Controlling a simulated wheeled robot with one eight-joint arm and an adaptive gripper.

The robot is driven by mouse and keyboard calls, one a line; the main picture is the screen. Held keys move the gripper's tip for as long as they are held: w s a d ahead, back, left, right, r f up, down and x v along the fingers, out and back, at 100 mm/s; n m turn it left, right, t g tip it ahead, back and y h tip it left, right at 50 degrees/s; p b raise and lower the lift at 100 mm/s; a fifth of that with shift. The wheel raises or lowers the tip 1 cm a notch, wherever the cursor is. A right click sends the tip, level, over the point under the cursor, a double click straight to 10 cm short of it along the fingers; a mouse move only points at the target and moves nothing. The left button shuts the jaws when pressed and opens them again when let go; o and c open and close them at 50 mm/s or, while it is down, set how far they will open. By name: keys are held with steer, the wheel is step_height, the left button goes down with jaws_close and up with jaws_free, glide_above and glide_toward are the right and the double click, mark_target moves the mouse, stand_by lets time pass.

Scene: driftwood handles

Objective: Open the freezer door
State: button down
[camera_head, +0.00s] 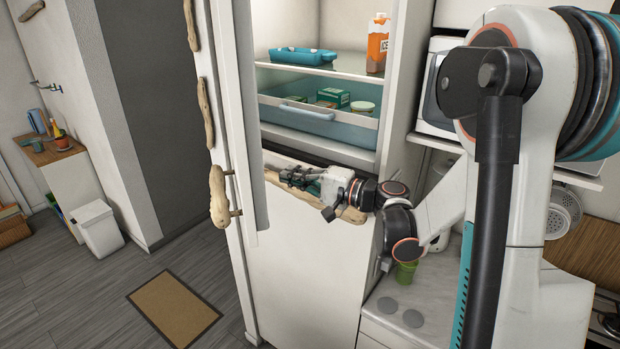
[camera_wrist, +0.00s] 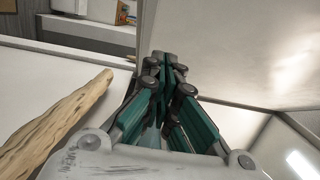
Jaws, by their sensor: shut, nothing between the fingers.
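The tall white fridge-freezer stands in the middle of the head view. Its upper door (camera_head: 237,110) is swung open to the left, with a knobbly driftwood handle (camera_head: 219,196) on its outer side. The lower front (camera_head: 305,275) looks closed. A horizontal driftwood handle (camera_head: 300,207) runs along its top, partly hidden by my gripper. My gripper (camera_head: 290,177) is shut and empty, just above this handle and pointing left towards the open door. In the wrist view the fingers (camera_wrist: 167,65) are together, and driftwood (camera_wrist: 55,125) lies to their left, apart from them.
Inside the fridge are a blue drawer (camera_head: 318,122) with boxes and tins, a blue dish (camera_head: 302,56) and an orange carton (camera_head: 377,43). A counter (camera_head: 405,305) stands at right.

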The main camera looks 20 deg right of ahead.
steer(key=shift+w+a+p, duration=0.15)
steer(key=shift+w+a, duration=0.05)
steer(key=shift+a, duration=0.6)
steer(key=shift+w+a+p, duration=0.1)
steer(key=shift+w+a, duration=0.15)
steer(key=shift+a, duration=0.5)
steer(key=shift+w+a+p, duration=0.15)
steer(key=shift+w+a, duration=0.05)
steer(key=shift+a, duration=0.6)
steer(key=shift+a, duration=0.15)
steer(key=w+a+m+t+h+b, duration=0.1)
steer(key=w+a+m+h+b, duration=0.1)
steer(key=a, duration=1)
steer(key=w+a+m+t+h+b, duration=0.1)
steer(key=w+a+t+h+b, duration=0.15)
steer(key=a, duration=0.95)
steer(key=w+a+m+h+b, duration=0.1)
steer(key=w+a+h+b, duration=0.1)
steer(key=w+a, duration=0.7)
steer(key=shift+w+a+m, duration=0.25)
steer(key=shift+a+m, duration=0.05)
steer(key=shift+a, duration=1.3)
steer(key=shift+d, duration=0.1)
